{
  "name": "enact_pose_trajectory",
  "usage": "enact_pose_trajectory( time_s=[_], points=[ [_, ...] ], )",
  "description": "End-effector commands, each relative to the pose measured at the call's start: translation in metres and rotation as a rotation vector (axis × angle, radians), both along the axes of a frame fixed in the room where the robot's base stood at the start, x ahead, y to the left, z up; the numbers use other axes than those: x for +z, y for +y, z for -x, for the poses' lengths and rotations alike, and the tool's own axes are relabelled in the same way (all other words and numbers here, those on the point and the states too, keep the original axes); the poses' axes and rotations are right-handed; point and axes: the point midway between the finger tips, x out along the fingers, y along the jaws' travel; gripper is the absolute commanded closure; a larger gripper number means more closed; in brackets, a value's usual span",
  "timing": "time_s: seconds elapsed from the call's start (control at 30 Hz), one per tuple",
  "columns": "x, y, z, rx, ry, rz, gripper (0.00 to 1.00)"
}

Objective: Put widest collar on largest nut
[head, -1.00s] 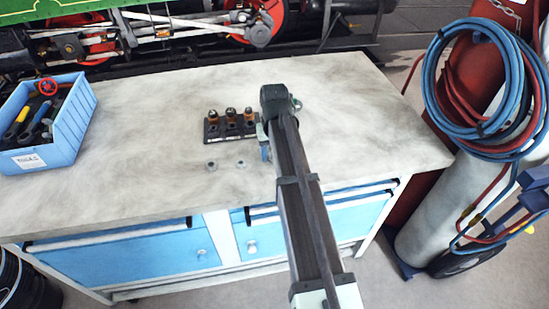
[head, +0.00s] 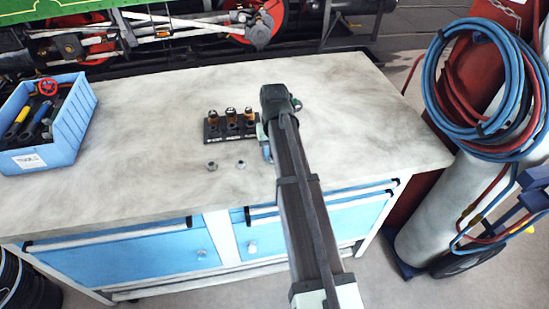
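A dark rack (head: 211,136) stands on the bench, left of my arm. Several small brass-coloured fittings with dark tops (head: 231,115) stand in its back row, and dark round shapes show along its front. Two small grey ring-like pieces, one to the left (head: 212,166) and one to the right (head: 241,164), lie apart on the bench in front of the rack. At this size I cannot tell collars from nuts or compare widths. My gripper (head: 265,143) is at the rack's right end, mostly hidden by my arm. Its fingers and anything between them cannot be made out.
A blue bin (head: 72,125) of tools stands at the bench's left end. The pale bench top (head: 365,140) is clear to the right and at the back left. A gas cylinder with coiled hoses (head: 440,205) stands right of the bench.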

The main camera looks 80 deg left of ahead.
Motion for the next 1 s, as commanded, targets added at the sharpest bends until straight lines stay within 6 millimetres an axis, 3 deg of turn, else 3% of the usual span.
enact_pose_trajectory(
  time_s=[1.0],
  points=[
    [0.020,0.000,0.000,0.000,0.000,-0.001,0.87]
  ],
)
